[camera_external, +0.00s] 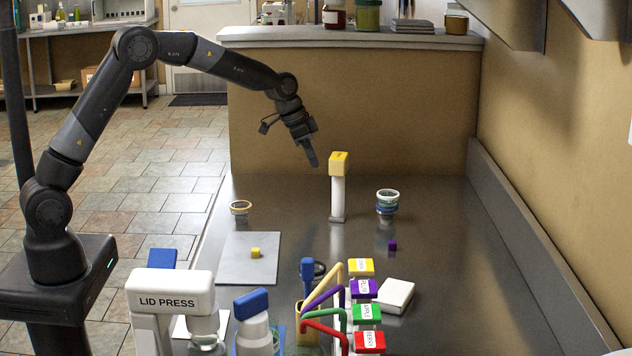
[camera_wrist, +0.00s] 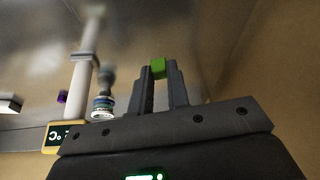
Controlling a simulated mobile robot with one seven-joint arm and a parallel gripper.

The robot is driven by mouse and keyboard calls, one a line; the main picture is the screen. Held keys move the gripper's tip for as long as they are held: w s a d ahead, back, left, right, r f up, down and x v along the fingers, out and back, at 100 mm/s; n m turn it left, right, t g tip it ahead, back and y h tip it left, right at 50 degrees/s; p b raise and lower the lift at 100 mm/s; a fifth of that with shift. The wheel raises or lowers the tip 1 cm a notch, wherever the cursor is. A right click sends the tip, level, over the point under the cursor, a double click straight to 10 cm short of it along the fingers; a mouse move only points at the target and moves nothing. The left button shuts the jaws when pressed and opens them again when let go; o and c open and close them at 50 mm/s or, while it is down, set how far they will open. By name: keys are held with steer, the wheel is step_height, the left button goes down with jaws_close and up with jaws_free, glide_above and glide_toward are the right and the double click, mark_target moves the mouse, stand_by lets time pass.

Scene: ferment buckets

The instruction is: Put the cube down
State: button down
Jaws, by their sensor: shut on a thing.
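In the wrist view a small green cube (camera_wrist: 158,68) sits between the fingertips of my gripper (camera_wrist: 163,88), which is shut on it. In the external view my gripper (camera_external: 312,158) is raised above the far part of the steel counter, left of a white post with a yellow head (camera_external: 339,165). I cannot make out the green cube there. A yellow cube (camera_external: 255,252) lies on a grey mat (camera_external: 237,272) at the left. A purple cube (camera_external: 392,246) lies on bare counter at the right; it also shows in the wrist view (camera_wrist: 62,97).
A stack of rings or lids (camera_external: 387,203) stands right of the post; another small one (camera_external: 240,209) is at the left. The counter's middle and right are mostly clear.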

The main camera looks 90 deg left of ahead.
steer(key=s+d+r, duration=0.2)
steer(key=d, duration=0.8)
steer(key=s+d+r, duration=0.1)
steer(key=s+d, duration=0.2)
steer(key=d, duration=0.7)
steer(key=s+d+r, duration=0.2)
steer(key=d, duration=0.8)
steer(key=s+d+f+m, duration=0.1)
steer(key=s+d+f, duration=0.1)
steer(key=s+d, duration=1.2)
glide_above(246, 254)
steer(key=s, duration=0.2)
steer(key=shift+h, duration=0.3)
steer(key=f, duration=0.6)
steer(key=shift+w+d+f, duration=0.1)
steer(key=shift+w+f, duration=0.05)
steer(key=shift+w, duration=0.05)
steer(key=shift+w+f, duration=0.1)
steer(key=shift+f, duration=2)
steer(key=shift+f, duration=0.1)
